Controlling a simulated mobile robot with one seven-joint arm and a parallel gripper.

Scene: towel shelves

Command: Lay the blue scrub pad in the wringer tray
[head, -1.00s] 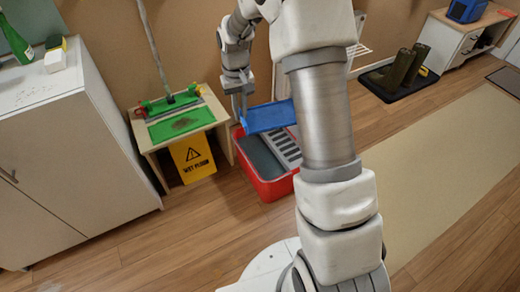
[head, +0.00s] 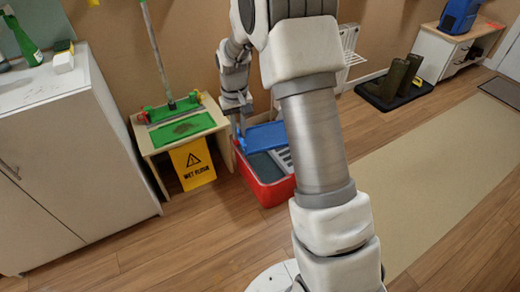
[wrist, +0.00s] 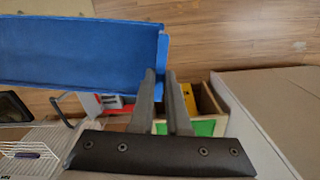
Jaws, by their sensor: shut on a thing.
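The blue scrub pad (head: 264,137) is held in my gripper (head: 240,128) above the back part of a red bucket (head: 271,193). In the wrist view the pad (wrist: 80,52) fills the upper left, and my gripper (wrist: 160,78) is shut on its right edge. The pad looks roughly level. The grey slotted wringer tray (head: 284,158) sits at the right side of the bucket, partly hidden by the pad and my arm. I cannot tell whether the pad touches the bucket or tray.
A low wooden table (head: 146,142) with a green top stands left of the bucket, a yellow wet-floor sign (head: 193,166) at its front. A white cabinet (head: 75,150) is at the far left. The floor in front is clear.

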